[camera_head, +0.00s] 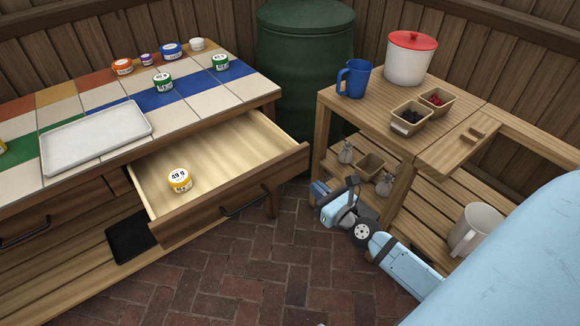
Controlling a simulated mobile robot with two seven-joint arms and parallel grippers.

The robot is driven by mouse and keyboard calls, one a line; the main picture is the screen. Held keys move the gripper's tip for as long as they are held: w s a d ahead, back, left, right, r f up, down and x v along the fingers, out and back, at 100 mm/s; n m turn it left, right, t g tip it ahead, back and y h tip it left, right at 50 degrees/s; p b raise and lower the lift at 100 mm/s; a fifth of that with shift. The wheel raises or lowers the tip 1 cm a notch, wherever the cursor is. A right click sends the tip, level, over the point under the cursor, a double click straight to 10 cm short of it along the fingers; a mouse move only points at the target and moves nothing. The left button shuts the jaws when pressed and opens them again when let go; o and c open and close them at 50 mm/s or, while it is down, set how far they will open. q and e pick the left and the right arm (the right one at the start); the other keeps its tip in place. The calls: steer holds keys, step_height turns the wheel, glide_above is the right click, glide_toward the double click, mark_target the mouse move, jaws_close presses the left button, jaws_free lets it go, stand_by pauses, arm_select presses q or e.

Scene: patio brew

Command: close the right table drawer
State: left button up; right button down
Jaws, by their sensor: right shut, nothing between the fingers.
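The right table drawer (232,200) is pulled out from the tiled table and stands open. A jar with a yellow label (180,181) is inside it, toward the left of its front. The drawer has a dark handle (245,199) on its front panel. My right gripper (319,190) is shut and empty, to the right of the drawer front and apart from it, beside the wooden shelf stand. My left gripper is not in view.
The tiled table (195,103) holds a white tray (97,135) and several small jars. The wooden stand (385,113) on the right holds a blue mug (353,79), a red-lidded pot (410,58) and small bowls. A green barrel (304,75) stands behind. Brick floor (290,270) in front is clear.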

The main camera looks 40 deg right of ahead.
mark_target(286, 160)
steer(key=w, duration=1)
steer(key=shift+a, duration=0.15)
steer(key=shift+w, duration=0.55)
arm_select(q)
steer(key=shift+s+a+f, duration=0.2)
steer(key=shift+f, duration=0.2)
arm_select(e)
steer(key=shift+w, duration=0.1)
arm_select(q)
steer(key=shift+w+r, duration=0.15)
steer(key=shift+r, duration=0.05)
arm_select(e)
steer(key=shift+w, duration=0.15)
steer(key=w, duration=0.7)
steer(key=w+b, duration=0.1)
steer(key=w, duration=0.3)
steer(key=shift+w+a, duration=0.3)
steer(key=shift+w, duration=0.05)
steer(key=w+b, duration=0.3)
steer(key=w, duration=0.6)
steer(key=shift+w+a+f, duration=0.1)
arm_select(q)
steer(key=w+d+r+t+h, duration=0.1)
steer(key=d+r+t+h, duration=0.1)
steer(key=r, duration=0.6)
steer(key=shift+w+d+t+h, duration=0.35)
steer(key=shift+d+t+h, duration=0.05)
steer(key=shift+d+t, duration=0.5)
arm_select(e)
steer(key=shift+w, duration=0.65)
